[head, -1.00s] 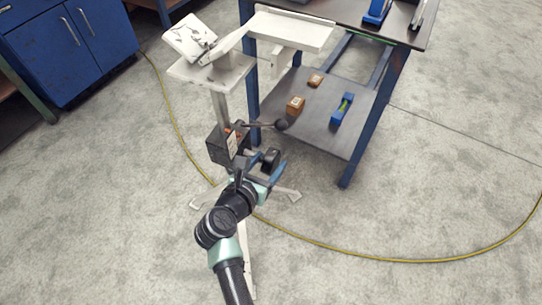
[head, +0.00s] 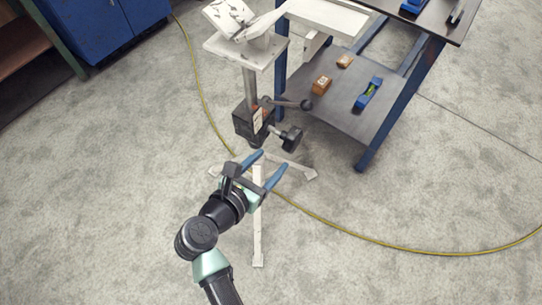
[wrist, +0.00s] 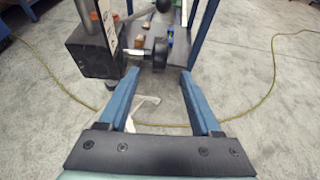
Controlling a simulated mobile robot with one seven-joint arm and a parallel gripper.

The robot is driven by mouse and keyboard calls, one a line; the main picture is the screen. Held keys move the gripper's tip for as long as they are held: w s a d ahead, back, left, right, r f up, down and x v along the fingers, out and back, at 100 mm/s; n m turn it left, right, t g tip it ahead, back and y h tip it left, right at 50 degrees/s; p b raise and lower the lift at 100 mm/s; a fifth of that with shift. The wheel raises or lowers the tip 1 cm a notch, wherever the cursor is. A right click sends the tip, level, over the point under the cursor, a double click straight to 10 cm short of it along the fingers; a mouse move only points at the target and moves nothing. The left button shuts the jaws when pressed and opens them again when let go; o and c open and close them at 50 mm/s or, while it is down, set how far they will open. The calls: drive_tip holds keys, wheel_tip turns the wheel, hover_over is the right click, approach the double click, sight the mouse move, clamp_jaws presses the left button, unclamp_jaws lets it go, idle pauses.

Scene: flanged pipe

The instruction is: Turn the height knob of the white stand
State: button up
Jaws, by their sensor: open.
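The white stand (head: 258,54) stands beside the blue table, with a dark clamp block (head: 247,122) on its post. A black height knob (head: 292,138) sticks out from the block on a short shaft. A lever with a black ball (head: 305,104) shows above it. My gripper (head: 269,170) is open and empty, below and to the left of the knob, apart from it. In the wrist view the knob (wrist: 159,54) shows beyond and between the two blue fingers (wrist: 157,82), with the block (wrist: 92,52) to its left.
The blue table (head: 385,115) stands to the right; its lower shelf holds small brown boxes (head: 321,83) and a blue level (head: 368,92). A yellow hose (head: 400,249) lies on the floor around the stand's legs (head: 258,235).

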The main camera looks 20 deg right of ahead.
sight(299, 130)
drive_tip(key=f+t+h+b, duration=0.1)
drive_tip(key=b, duration=0.2)
drive_tip(key=w+d+f+t+h+b, duration=0.1)
drive_tip(key=f+b, duration=0.1)
drive_tip(key=b, duration=0.2)
drive_tip(key=d+f+t+h+b, duration=0.1)
drive_tip(key=f+b, duration=0.1)
drive_tip(key=b, duration=0.2)
drive_tip(key=shift+w+f, duration=0.15)
drive_tip(key=shift+w, duration=0.2)
drive_tip(key=b+x, duration=0.3)
drive_tip(key=x, duration=0.9)
drive_tip(key=shift+r+b, duration=0.2)
drive_tip(key=shift+b, duration=0.2)
drive_tip(key=shift+c, duration=0.2)
clamp_jaws()
